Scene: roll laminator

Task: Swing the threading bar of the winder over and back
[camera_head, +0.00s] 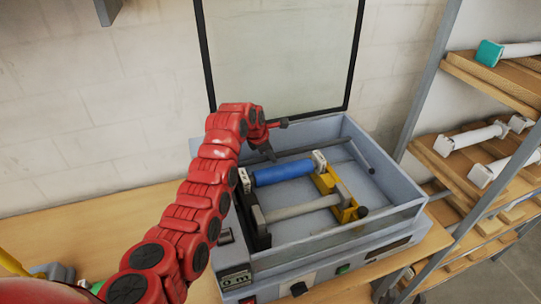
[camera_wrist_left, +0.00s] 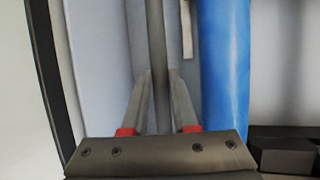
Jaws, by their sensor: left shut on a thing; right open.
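The winder is an open grey-blue box (camera_head: 392,188) on a wooden bench, with a blue roll (camera_head: 283,171) across its middle. The blue roll also shows in the left wrist view (camera_wrist_left: 224,70). A thin dark bar, which looks like the threading bar (camera_head: 318,147), runs along the back inside the box, behind the blue roll. My left gripper (camera_head: 270,154) reaches down to this bar from above. In the left wrist view the left gripper (camera_wrist_left: 160,78) is shut on the grey bar (camera_wrist_left: 156,35), one finger on each side. My right gripper is in neither view.
A framed clear lid (camera_head: 285,50) stands raised at the back. A grey roller (camera_head: 300,208) and a yellow bracket (camera_head: 328,183) lie in front of the blue roll. A shelf rack (camera_head: 425,90) with several white rolls stands close at the right.

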